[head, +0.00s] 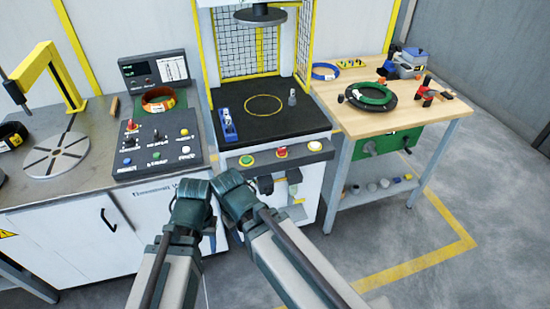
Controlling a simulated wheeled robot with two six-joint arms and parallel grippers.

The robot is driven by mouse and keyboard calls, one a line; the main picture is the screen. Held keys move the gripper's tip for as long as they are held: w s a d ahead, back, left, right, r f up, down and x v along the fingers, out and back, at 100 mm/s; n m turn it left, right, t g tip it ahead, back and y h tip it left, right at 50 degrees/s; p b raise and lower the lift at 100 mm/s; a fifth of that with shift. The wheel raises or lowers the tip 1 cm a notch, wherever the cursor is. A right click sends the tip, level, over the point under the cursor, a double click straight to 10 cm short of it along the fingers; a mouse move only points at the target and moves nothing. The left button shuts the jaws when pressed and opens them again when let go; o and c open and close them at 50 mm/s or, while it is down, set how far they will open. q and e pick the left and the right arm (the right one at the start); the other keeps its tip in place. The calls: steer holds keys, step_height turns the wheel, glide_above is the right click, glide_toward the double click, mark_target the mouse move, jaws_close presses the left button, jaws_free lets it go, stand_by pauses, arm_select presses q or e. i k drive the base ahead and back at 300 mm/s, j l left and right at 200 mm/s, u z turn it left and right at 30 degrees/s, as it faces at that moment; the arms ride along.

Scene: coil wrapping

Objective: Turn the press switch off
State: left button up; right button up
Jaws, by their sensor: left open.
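The press (270,118) stands in the middle of the head view, with a black bed and a round ram (261,15) above it. Two of my arm links meet at teal joints left of the fingers. My right gripper is not distinguishable.
A control console (158,140) with buttons and an orange coil (158,100) stands left of the press. A wooden workbench (425,112) on the right holds a black-green coil (371,97) and tools. A blue device (228,125) sits on the press bed. Floor at right is clear.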

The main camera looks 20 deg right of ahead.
mark_target(281, 152)
steer(key=i+l+z, duration=0.3)
steer(key=i+z, duration=0.3)
steer(key=i, duration=0.25)
